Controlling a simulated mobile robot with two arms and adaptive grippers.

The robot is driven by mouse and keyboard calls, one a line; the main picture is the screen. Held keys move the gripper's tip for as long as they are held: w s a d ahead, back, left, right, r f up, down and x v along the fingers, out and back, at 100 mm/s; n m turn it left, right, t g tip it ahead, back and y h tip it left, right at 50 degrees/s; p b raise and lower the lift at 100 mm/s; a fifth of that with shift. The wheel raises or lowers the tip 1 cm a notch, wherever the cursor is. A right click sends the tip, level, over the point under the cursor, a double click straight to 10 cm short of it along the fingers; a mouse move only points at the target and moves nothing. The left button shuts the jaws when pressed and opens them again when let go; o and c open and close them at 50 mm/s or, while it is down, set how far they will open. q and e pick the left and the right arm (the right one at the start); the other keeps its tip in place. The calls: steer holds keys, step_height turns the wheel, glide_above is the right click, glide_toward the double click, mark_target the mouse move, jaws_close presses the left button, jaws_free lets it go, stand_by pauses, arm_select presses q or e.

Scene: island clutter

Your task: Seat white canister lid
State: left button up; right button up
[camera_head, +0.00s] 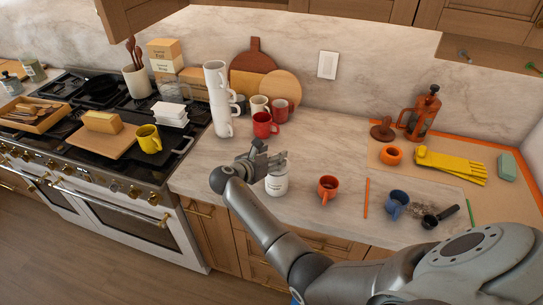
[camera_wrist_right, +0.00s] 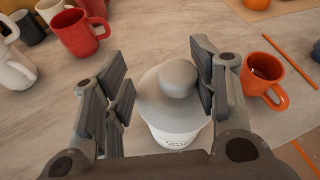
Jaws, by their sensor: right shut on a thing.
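The white canister (camera_head: 277,184) stands upright on the marble counter, near the front edge. Its lettered body also shows in the wrist view (camera_wrist_right: 176,138), below the lid. The grey-white lid (camera_wrist_right: 156,107) with a round knob (camera_wrist_right: 178,77) lies over the canister's top in that view. My right gripper (camera_wrist_right: 164,88) is shut on the lid, with the knob between its fingers and against the right one. In the head view the right gripper (camera_head: 262,158) is at the canister's top and hides much of the lid. I cannot tell whether the lid sits flush. My left gripper is not in view.
An orange mug (camera_head: 328,188) stands close to the canister's right. Red mugs (camera_head: 264,125) and a tall stack of white mugs (camera_head: 217,98) stand behind. An orange stick (camera_head: 367,198) and a blue mug (camera_head: 397,204) are further right. The stove (camera_head: 90,125) is left.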

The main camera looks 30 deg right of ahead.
steer(key=shift+f, duration=0.55)
steer(key=o, duration=1.4)
steer(key=shift+o, duration=0.2)
steer(key=shift+a+r, duration=0.1)
steer(key=shift+a, duration=0.1)
steer(key=v, duration=0.7)
steer(key=shift+s, duration=0.1)
